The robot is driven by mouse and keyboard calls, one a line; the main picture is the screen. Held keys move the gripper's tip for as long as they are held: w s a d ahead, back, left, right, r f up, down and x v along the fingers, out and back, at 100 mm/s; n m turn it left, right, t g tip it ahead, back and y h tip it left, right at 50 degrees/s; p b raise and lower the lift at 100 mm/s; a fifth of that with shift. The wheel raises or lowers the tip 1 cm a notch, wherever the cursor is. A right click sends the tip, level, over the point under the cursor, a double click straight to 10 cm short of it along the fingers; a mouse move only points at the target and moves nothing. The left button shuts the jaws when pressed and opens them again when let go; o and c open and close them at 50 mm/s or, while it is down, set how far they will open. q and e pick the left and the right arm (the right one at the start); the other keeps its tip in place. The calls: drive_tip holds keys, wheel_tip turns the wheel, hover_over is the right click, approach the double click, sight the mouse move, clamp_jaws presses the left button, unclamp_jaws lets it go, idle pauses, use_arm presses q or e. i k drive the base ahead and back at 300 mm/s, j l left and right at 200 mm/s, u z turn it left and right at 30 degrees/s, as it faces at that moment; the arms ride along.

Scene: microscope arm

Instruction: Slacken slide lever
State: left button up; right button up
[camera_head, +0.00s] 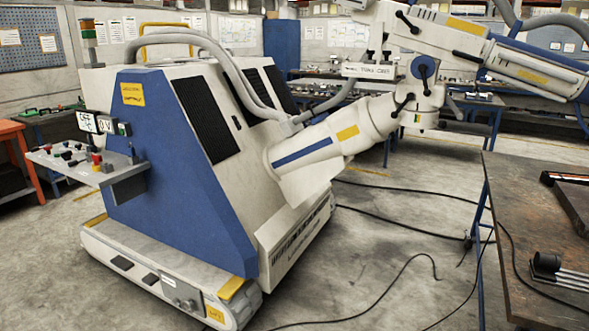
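A large white and blue machine (190,170) on a low tracked base fills the left and middle of the head view. Its thick white jointed arm (310,150) reaches up to the right. Several black-handled levers sit on the arm: one near the elbow joint (403,103), one on a blue round hub (424,70), and one higher up (407,21). I cannot tell which is the slide lever, or whether any is tight or slack. Neither of my grippers is in view.
A dark-topped workbench (530,225) stands at the lower right, with a black-ended item with metal rods (547,264) on it. Black cables (400,270) lie across the concrete floor. A control panel (95,160) juts from the machine's left side. Benches line the back.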

sight(415, 31)
drive_tip(key=i+j, duration=0.1)
drive_tip(key=i, duration=0.5)
drive_tip(key=i+z, duration=0.1)
drive_tip(key=i, duration=0.55)
drive_tip(key=i+j+z, duration=0.1)
drive_tip(key=i+z, duration=0.2)
drive_tip(key=z, duration=0.15)
drive_tip(key=i+j+z, duration=0.2)
drive_tip(key=z, duration=0.2)
drive_tip(key=i+j+z, duration=0.3)
drive_tip(key=z, duration=0.15)
drive_tip(key=i+j+z, duration=0.25)
drive_tip(key=z, duration=0.15)
drive_tip(key=i+j+z, duration=0.1)
drive_tip(key=j+z, duration=0.75)
drive_tip(key=i+j, duration=0.05)
drive_tip(key=j, duration=0.05)
